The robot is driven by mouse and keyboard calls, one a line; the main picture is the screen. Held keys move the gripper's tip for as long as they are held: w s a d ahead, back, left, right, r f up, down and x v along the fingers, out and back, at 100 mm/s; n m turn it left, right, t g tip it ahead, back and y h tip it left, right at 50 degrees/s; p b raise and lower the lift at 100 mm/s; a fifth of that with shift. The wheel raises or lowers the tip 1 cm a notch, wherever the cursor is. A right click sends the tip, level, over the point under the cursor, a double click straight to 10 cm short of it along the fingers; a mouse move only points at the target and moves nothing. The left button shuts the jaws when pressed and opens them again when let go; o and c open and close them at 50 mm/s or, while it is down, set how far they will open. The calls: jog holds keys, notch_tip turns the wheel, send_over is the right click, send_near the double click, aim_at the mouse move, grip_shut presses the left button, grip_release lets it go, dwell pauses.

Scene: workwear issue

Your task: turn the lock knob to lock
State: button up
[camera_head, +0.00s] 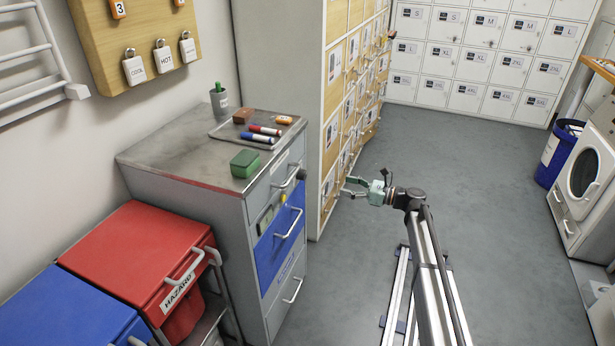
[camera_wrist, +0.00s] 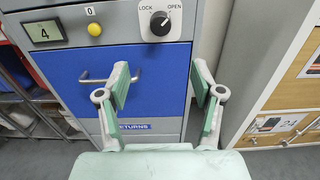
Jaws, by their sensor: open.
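The lock knob (camera_wrist: 160,24) is a black round knob on a white plate, at the top of the wrist view. LOCK is printed at its upper left and OPEN at its upper right. Its white mark appears to point up and right, towards OPEN. In the head view the knob (camera_head: 301,174) shows as a small dark disc on the grey cabinet's front. My gripper (camera_wrist: 160,86) is open and empty, its two green-padded fingers apart below the knob in the picture, not touching it. In the head view my gripper (camera_head: 363,187) is out in front of the cabinet, to its right.
Below is a blue drawer (camera_wrist: 66,60) with a protruding handle (camera_wrist: 110,77). Wooden-door lockers (camera_head: 338,118) stand close beyond the cabinet. The grey floor (camera_head: 500,220) to the right is clear.

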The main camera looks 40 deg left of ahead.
aim_at(305, 176)
jog(key=x, duration=1.5)
jog(key=shift+s+a+f, duration=0.1)
jog(key=shift+a, duration=0.2)
jog(key=c, duration=1.2)
